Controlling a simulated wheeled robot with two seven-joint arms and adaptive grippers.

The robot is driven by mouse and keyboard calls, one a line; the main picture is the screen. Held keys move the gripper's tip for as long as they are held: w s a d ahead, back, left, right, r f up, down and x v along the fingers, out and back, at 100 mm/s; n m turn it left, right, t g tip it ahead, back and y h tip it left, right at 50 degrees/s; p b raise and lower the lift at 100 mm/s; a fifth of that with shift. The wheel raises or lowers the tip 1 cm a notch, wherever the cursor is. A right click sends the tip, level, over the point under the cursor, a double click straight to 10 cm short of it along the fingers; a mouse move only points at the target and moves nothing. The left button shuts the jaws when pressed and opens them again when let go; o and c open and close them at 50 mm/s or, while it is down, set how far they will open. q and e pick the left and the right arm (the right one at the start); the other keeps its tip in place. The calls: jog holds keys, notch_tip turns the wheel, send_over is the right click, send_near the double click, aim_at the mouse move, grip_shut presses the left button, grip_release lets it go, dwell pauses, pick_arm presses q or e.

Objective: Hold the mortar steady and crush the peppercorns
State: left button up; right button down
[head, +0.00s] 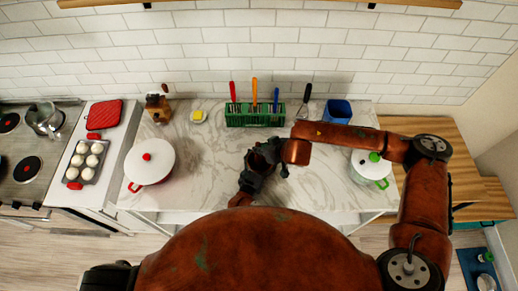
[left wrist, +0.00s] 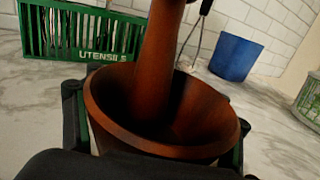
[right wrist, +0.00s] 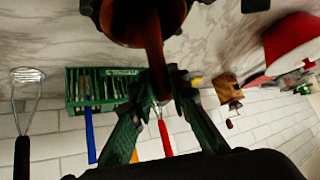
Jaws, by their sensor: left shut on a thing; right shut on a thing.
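The mortar (left wrist: 205,140) is a brown bowl on the marble counter. In the left wrist view, dark fingers of my left gripper (left wrist: 156,115) flank it on both sides, shut on it. The brown pestle (left wrist: 157,60) stands in the bowl, slightly tilted, its lower end inside. In the right wrist view, my right gripper (right wrist: 165,90) is shut on the pestle (right wrist: 154,45), and the mortar (right wrist: 122,25) is at the top edge. In the head view, both grippers (head: 265,160) crowd together and largely hide mortar and pestle. No peppercorns can be made out in the shadowed bowl.
Behind is a green utensil basket (head: 255,119) with coloured handles, a masher (head: 303,105) and a blue container (head: 338,111). A white pot with red knob (head: 150,165) stands left; a white pot with green knob (head: 372,170) stands right, near my right arm. Counter beside the mortar is clear.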

jog(key=shift+w+d, duration=0.5)
jog(key=shift+f, duration=0.15)
jog(key=shift+f, duration=0.85)
jog(key=shift+r, duration=1.05)
